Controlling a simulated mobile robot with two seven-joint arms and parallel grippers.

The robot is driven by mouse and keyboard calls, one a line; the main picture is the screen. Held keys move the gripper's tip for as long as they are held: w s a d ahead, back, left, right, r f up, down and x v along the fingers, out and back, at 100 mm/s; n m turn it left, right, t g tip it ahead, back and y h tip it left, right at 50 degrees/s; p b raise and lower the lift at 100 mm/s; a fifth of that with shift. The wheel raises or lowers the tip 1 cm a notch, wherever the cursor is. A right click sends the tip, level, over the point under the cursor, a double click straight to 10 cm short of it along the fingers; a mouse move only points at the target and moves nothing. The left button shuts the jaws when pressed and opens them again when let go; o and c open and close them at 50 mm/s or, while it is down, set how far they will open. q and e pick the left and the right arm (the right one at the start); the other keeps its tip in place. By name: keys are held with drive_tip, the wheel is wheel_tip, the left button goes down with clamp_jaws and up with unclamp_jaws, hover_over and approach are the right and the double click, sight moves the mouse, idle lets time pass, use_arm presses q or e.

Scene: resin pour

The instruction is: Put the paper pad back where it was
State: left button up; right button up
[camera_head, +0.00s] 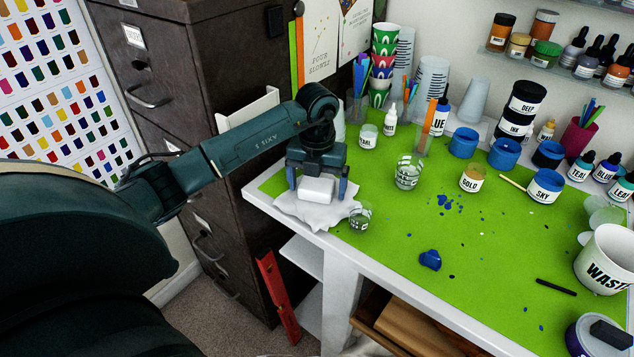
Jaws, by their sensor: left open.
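A small white block-like pad (316,190), which looks like the paper pad, sits at the table's left front corner. It lies on or just above a crumpled white sheet (290,208) that hangs slightly over the table edge. My left gripper (317,186) points down over the pad, with one blue-tipped finger on each side of it. The jaws are open. I cannot tell whether the fingers touch the pad. My right gripper is out of view.
A clear cup (360,217) stands right beside the sheet. A measuring cup (408,174) and gold jar (472,178) stand farther right on the green mat (390,270). A dark cabinet (185,70) stands left of the table.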

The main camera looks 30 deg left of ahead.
sight(317, 183)
use_arm(q)
drive_tip(key=shift+r, duration=0.25)
wheel_tip(317, 183, up, 12)
drive_tip(key=shift+b, duration=0.4)
drive_tip(key=shift+f, duration=0.1)
